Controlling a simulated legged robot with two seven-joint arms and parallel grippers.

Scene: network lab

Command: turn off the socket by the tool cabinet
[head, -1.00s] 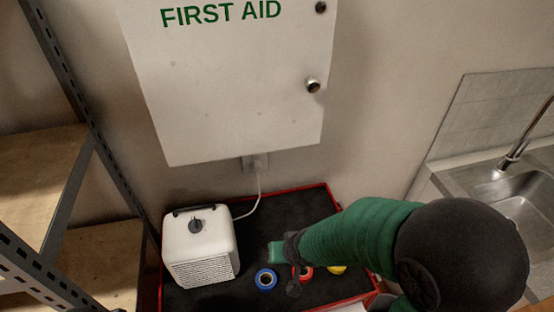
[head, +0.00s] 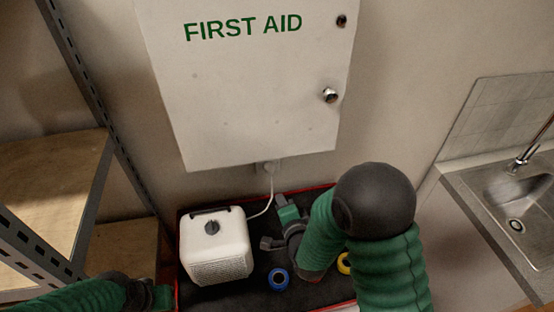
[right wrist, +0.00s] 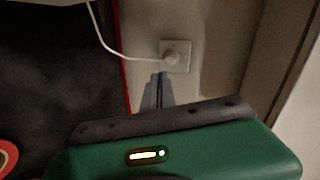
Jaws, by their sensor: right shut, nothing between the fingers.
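A switch cannot be made out. The red-edged cabinet with a black top (head: 258,298) stands below. My right gripper (head: 280,200) is shut and empty, over the cabinet's back edge, below the socket. In the wrist view its fingertips (right wrist: 159,76) point at the plate's lower edge; contact cannot be told. My left gripper (head: 162,297) is at the lower left, its fingers unclear.
A white heater (head: 215,250) stands on the cabinet top, its white cord (head: 270,190) running to the plug. Blue (head: 278,279) and yellow (head: 344,263) tape rolls lie nearby. The first aid cabinet (head: 255,100) overhangs the socket. Shelving is left, a sink (head: 505,205) right.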

